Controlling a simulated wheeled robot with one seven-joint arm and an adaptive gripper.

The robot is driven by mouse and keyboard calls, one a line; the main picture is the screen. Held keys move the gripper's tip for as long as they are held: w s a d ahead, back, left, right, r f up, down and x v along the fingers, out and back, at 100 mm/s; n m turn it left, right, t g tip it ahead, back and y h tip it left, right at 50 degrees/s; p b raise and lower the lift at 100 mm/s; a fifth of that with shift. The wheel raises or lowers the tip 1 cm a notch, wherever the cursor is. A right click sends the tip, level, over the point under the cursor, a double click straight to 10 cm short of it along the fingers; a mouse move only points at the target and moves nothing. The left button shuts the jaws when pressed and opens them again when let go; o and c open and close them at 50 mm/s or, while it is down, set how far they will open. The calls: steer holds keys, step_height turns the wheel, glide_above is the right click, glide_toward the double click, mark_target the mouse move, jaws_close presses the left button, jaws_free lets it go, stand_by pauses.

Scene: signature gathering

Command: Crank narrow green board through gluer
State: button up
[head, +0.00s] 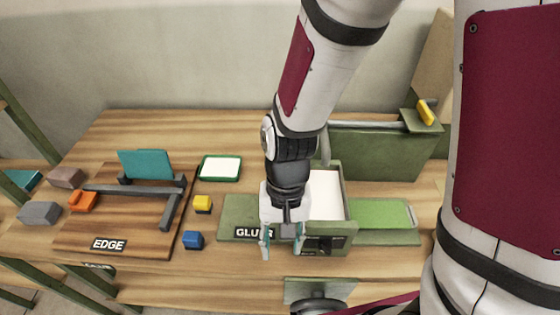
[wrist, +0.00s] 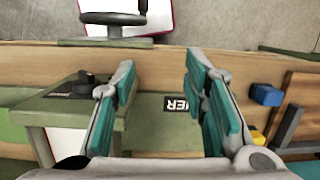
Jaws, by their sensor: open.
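The green gluer (head: 338,236) stands on the bench, with a white surface inside its open-topped box. A bright green board (head: 380,213) lies flat on the right side of its bed, its left end meeting the box. I cannot tell whether it reaches inside. A dark knob-like part, probably the crank (head: 318,243), is on the gluer's front; in the wrist view the dark knob (wrist: 86,82) is left of my fingers. My gripper (head: 284,243) is open and empty, pointing down at the gluer's front left. In the wrist view, the GLUER label (wrist: 178,105) shows between its teal fingers.
The EDGE station (head: 108,245) with a teal board (head: 146,164) is at left. Yellow (head: 202,203) and blue (head: 193,240) blocks lie between the stations. A green-rimmed white tray (head: 221,168) sits behind them. A dark wheel (head: 318,306) is on the bench's front. A green box stands behind right.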

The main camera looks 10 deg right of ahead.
steer(key=s+f+g, duration=0.1)
steer(key=s+f, duration=0.3)
steer(key=f, duration=0.3)
steer(key=s+f+h+p, duration=0.1)
steer(key=s+f, duration=0.3)
steer(key=f, duration=0.4)
steer(key=s+f+m+g+p, duration=0.1)
steer(key=s+f, duration=0.3)
steer(key=f, duration=0.3)
steer(key=shift+s+d+f+g+h, duration=0.15)
steer(key=shift+s+f+g+h, duration=0.15)
steer(key=shift+s+f, duration=0.05)
jaws_close()
